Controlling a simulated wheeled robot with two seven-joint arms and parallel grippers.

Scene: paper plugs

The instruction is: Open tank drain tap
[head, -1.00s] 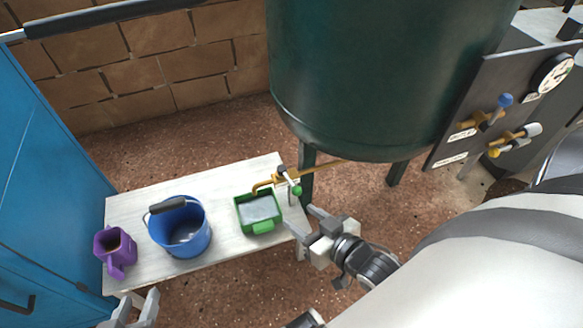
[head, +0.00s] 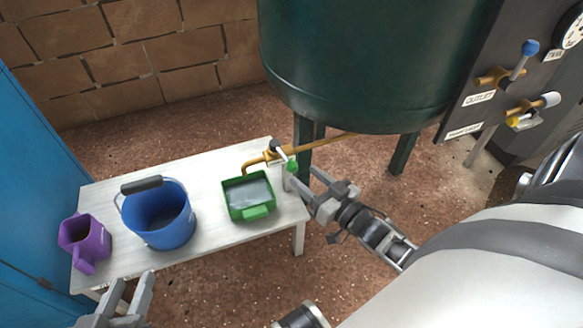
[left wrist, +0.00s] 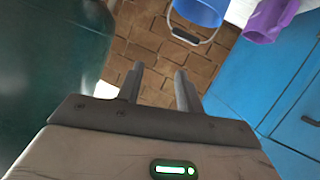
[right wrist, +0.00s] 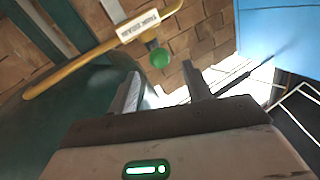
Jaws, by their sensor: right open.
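The tank drain tap (head: 275,156) sits on a brass pipe from the dark green tank (head: 370,70), its spout bending down at the green tray (head: 247,211). Its white lever ends in a green knob (head: 292,166). In the right wrist view the knob (right wrist: 159,58) hangs near the "TANK DRAIN" label (right wrist: 138,25), ahead of the fingertips. My right gripper (head: 304,177) is open and empty, close beside the knob; contact cannot be told. My left gripper (head: 131,284) is open and empty near the table's front edge.
A white table (head: 208,185) bears the green tray, a blue bucket (head: 160,225) and a purple jug (head: 85,243). A panel at right holds a blue-knobbed outlet valve (head: 505,75) and a yellow-and-white-handled valve (head: 530,110). A blue cabinet (head: 30,190) stands at left.

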